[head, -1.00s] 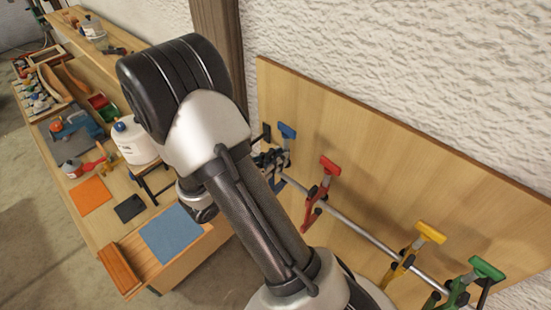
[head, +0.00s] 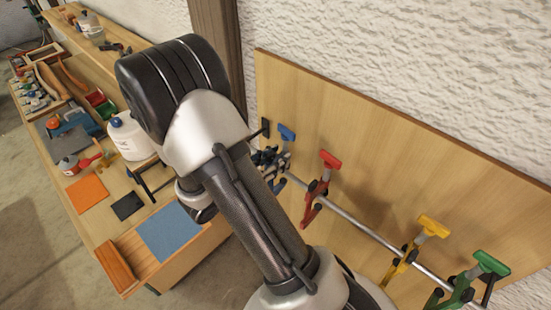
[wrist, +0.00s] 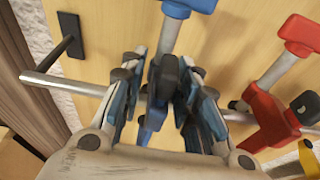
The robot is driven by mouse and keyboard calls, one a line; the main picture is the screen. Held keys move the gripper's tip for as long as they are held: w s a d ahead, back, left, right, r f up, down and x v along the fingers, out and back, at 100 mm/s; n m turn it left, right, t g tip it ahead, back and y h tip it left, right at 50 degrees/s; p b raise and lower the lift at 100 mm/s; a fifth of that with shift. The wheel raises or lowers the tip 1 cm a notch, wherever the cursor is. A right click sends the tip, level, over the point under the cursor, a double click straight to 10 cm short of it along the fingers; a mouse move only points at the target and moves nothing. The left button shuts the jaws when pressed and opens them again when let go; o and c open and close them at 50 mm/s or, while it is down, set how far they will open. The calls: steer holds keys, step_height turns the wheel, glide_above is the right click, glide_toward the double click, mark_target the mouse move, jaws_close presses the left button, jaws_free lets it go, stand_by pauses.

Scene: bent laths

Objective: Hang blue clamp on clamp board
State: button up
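The blue clamp (head: 287,132) is at the left end of the clamp board (head: 360,120), by the metal rail (head: 350,222). In the wrist view its blue head (wrist: 190,6) is at the top and its grey bar runs down between my fingers. My gripper (wrist: 163,85) has its fingers apart on either side of the clamp, with a gap visible at the left finger. In the head view my gripper (head: 268,162) is partly hidden by my arm. The fingers hide part of the rail, so I cannot tell exactly how the clamp sits on it.
A red clamp (head: 328,160), a yellow clamp (head: 431,227) and a green clamp (head: 490,263) hang along the rail to the right. A black bracket (wrist: 71,36) holds the rail's left end. A workbench (head: 170,262) with a white jug (head: 130,140) stands left.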

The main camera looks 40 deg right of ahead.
steer(key=shift+o, duration=0.4)
steer(key=v, duration=1.2)
steer(key=shift+s, duration=0.1)
steer(key=s+a+f+m+g+y+b, duration=0.1)
steer(key=s+f+m+g+y+b, duration=0.25)
steer(key=s+m+y+b, duration=0.55)
steer(key=s+a+f+m+t+y+b, duration=0.2)
steer(key=a+m+t+y+b, duration=0.1)
steer(key=a+m+b, duration=0.2)
steer(key=s+a+f+m+t+y+b, duration=0.2)
steer(key=a+f+m+t+y+b, duration=0.1)
steer(key=a+b, duration=0.3)
steer(key=shift+s+m+t+b, duration=0.35)
steer(key=shift+m+t+b, duration=0.3)
steer(key=shift+m+b, duration=0.25)
